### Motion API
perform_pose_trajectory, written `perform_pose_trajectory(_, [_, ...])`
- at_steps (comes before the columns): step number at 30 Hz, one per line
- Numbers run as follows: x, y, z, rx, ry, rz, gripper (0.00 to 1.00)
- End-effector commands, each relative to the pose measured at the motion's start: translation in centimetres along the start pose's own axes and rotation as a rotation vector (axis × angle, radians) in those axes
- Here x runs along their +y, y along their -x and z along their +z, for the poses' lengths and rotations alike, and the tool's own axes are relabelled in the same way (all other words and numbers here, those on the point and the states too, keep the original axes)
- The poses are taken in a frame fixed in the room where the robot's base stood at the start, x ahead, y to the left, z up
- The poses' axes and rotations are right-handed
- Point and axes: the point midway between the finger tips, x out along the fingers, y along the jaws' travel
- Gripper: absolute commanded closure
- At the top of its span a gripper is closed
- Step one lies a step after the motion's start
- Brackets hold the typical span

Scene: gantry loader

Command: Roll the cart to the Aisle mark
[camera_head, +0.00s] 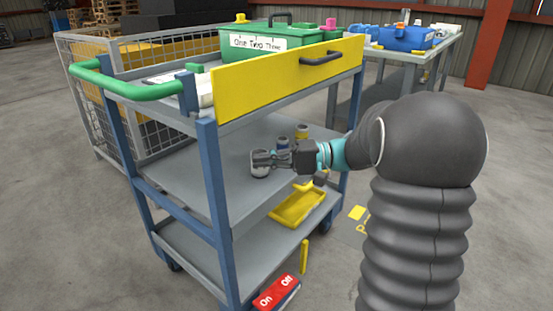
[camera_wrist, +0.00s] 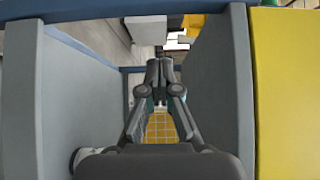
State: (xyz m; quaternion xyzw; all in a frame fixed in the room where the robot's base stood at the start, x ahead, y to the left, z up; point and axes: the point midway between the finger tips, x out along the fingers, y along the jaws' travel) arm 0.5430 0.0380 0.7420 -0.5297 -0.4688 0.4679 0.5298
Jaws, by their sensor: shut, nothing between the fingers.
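The cart (camera_head: 216,210) has blue posts, grey shelves, a yellow drawer front (camera_head: 285,77) with a dark pull, and a green push handle (camera_head: 125,87) at the left. Its red pedal (camera_head: 278,293), marked On and Off, is low at the front. My gripper (camera_head: 258,158) is shut and empty in the gap above the middle shelf. It also shows in the wrist view (camera_wrist: 160,68), pointing between two grey shelf surfaces. It is apart from the handle. I cannot make out an Aisle mark; a yellow floor mark (camera_head: 357,213) with partly hidden lettering lies right of the cart.
Small cans (camera_head: 259,168) stand on the middle shelf close to my gripper. A yellow tray (camera_head: 298,207) is on the lower shelf. A green case (camera_head: 262,40) sits on top. A mesh cage (camera_head: 85,45) stands behind at left, a workbench (camera_head: 415,58) behind at right. Floor at left is clear.

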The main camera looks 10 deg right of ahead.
Motion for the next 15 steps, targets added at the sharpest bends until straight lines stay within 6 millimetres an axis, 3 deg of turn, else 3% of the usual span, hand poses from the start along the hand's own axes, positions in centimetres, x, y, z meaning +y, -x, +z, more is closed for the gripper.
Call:
perform_pose_trajectory(7, [-0.1,-4.7,0.1,-0.004,-0.001,0.0,1.0])
perform_pose_trajectory(15, [-0.1,-6.8,2.4,0.0,0.0,0.0,1.0])
